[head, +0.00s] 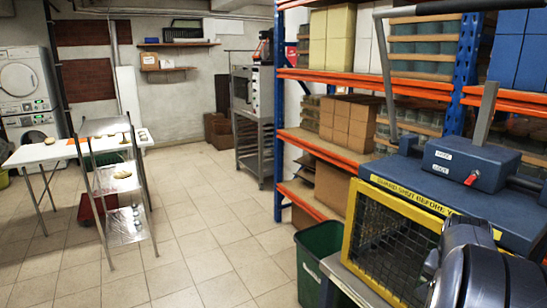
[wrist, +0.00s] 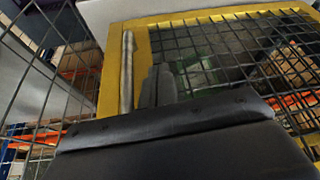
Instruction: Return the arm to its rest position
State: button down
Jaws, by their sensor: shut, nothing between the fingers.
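My gripper (wrist: 156,86) shows in the wrist view as narrow grey fingers, close together and empty, beyond a dark wrist housing. It is in front of a yellow-framed mesh guard (wrist: 140,60); I cannot tell whether it touches it. In the head view my dark arm fills the lower right corner, and its fingers are hidden there. The same guard (head: 352,228) is on a blue-topped machine (head: 400,172), just left of and behind my arm. A pale upright bar (wrist: 127,70) shows on the guard's frame in the wrist view.
Orange shelving (head: 330,150) with boxes is behind. A white table (head: 60,152) and metal rack (head: 125,185) stand left. The middle floor is clear.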

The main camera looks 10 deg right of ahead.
jog(key=shift+s+d+f, duration=0.15)
jog(key=shift+s+d, duration=0.25)
jog(key=shift+s, duration=0.05)
